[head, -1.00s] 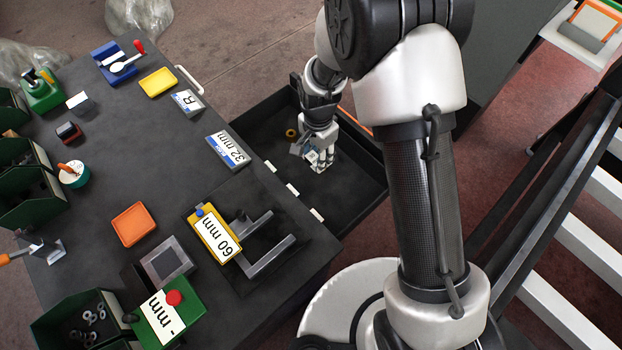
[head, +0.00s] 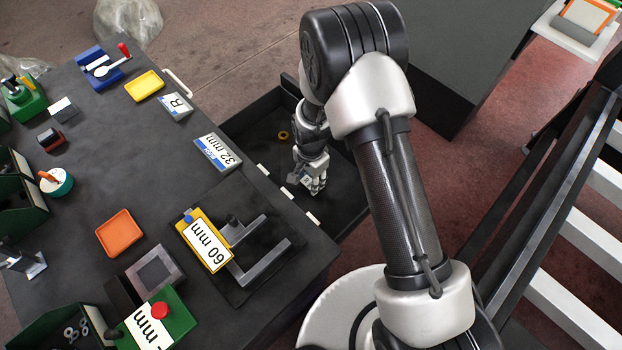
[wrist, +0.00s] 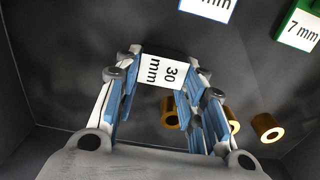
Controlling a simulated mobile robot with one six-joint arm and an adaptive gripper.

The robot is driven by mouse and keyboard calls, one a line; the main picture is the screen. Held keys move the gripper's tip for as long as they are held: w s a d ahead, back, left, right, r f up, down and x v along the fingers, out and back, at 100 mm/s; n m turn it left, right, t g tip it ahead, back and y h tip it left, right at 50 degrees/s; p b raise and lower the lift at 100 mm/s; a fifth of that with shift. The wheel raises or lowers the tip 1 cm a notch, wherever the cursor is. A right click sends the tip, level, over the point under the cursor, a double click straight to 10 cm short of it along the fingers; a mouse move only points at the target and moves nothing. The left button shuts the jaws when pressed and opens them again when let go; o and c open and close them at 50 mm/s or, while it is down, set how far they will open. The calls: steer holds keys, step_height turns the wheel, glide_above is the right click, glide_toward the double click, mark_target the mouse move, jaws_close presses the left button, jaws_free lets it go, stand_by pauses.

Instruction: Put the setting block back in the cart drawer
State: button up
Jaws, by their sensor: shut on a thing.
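The setting block (wrist: 162,71) shows in the wrist view as a white face marked "30 mm" between my fingertips. My gripper (wrist: 160,85) is shut on it, with a blue-padded finger on each side. In the head view my gripper (head: 312,185) points down inside the open cart drawer (head: 345,205), near the drawer's table-side edge. The block is hard to make out there, mostly hidden by the fingers. I cannot tell whether it touches the drawer floor.
Brass rings (wrist: 266,127) lie on the drawer floor right of my gripper. A green block marked "7 mm" (wrist: 301,27) and a white-labelled block (wrist: 208,8) show at the wrist view's top. The cart top (head: 130,200) holds labelled blocks, trays and a 60 mm fixture (head: 205,240).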

steer(key=shift+f, duration=0.1)
steer(key=o, duration=1.3)
step_height(320, 180, up, 12)
steer(key=p, duration=0.3)
steer(key=shift+r+p, duration=0.2)
steer(key=shift+p, duration=0.1)
